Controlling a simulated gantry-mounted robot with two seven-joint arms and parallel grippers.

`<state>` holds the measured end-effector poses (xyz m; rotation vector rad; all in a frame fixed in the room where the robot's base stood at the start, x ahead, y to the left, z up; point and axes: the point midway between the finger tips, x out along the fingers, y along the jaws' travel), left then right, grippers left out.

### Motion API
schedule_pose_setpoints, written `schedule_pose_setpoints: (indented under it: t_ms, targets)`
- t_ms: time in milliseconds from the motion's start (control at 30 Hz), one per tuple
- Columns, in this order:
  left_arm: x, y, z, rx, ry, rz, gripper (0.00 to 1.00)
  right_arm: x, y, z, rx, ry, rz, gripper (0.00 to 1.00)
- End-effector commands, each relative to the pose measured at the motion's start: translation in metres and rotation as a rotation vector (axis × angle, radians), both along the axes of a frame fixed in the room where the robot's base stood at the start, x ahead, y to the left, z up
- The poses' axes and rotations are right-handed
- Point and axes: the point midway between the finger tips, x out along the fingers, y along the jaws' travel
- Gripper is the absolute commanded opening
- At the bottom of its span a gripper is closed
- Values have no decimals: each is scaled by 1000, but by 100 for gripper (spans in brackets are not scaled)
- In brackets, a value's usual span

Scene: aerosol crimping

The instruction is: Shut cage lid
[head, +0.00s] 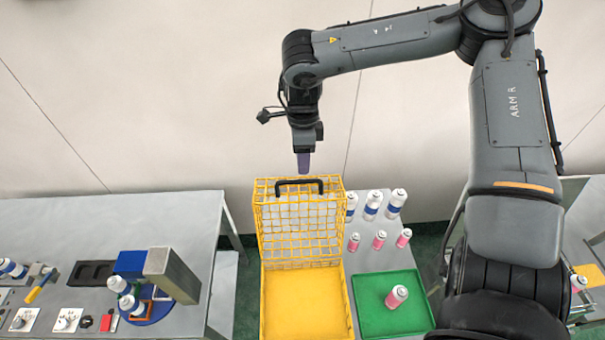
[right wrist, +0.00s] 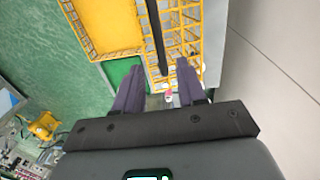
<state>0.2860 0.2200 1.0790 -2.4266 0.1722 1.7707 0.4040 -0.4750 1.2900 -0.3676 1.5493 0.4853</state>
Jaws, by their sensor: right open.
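The yellow cage (head: 303,305) stands on the table with its mesh lid (head: 300,225) raised upright at the back. A black handle (head: 299,181) sits on the lid's top edge. My right gripper (head: 304,172) points down just above the handle. In the right wrist view, my right gripper (right wrist: 160,65) is open, and the black handle (right wrist: 153,35) shows between its two purple fingers. I cannot tell whether a finger touches it. The lid mesh (right wrist: 187,35) and the cage's yellow floor (right wrist: 105,25) show beyond. My left gripper is not in view.
Right of the cage is a green tray (head: 376,318) with a pink can (head: 396,296) on it. Several blue-banded and pink cans stand behind the tray. A left table (head: 130,215) holds a blue and grey device (head: 170,272), more cans and controls.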

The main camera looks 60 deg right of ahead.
Motion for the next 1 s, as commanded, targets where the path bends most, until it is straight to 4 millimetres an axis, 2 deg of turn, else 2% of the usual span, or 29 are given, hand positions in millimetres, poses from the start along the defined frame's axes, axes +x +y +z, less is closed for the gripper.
schedule_pose_setpoints:
  t_ms: [200,400,833,1000]
  targets:
    - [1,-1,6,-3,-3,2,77,-2,2,-34,2,2,-1,40]
    - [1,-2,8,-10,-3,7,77,-2,4,-54,1,1,0,40]
    - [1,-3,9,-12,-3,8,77,-2,4,-61,0,-1,-1,40]
    - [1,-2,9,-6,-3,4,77,-2,4,-61,0,-1,-1,14]
